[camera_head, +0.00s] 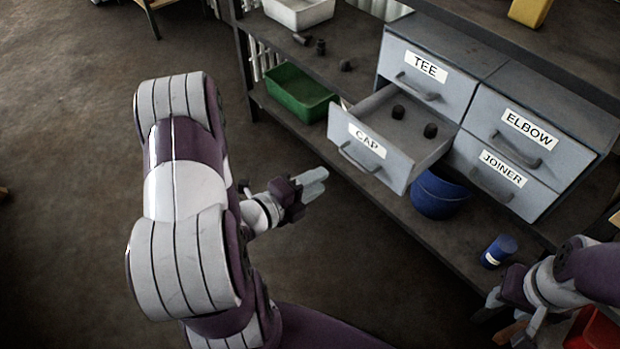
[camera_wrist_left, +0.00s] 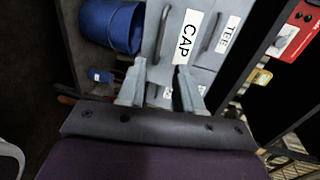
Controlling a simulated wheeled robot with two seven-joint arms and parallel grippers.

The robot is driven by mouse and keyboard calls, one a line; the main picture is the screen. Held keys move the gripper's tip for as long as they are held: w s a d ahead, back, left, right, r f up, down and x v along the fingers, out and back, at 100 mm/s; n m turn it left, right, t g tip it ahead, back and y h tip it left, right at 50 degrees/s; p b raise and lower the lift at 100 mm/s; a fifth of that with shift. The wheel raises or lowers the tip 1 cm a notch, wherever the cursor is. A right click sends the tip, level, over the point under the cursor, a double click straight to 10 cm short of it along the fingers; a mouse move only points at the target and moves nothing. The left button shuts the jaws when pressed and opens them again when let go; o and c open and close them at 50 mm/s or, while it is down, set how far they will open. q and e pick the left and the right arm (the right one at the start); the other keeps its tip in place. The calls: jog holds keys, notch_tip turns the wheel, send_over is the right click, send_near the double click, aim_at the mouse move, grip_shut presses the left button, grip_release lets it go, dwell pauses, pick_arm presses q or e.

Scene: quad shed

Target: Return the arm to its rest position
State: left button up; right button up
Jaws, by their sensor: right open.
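My left gripper (camera_head: 315,182) is in front of the open CAP drawer (camera_head: 372,158), clear of its handle. In the left wrist view its fingers (camera_wrist_left: 160,82) are apart with nothing between them, and the CAP drawer front (camera_wrist_left: 184,40) lies beyond. Two dark caps (camera_head: 414,121) sit in the drawer. My right gripper (camera_head: 508,322) is at the lower right, open, partly cut off by the picture's edge.
The TEE (camera_head: 427,78), ELBOW (camera_head: 528,130) and JOINER (camera_head: 500,180) drawers are shut. A green bin (camera_head: 300,95) and dark fittings (camera_head: 320,47) are on the shelves. The floor left is clear.

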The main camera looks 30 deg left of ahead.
pick_arm(q)
jog(key=shift+v, duration=0.8)
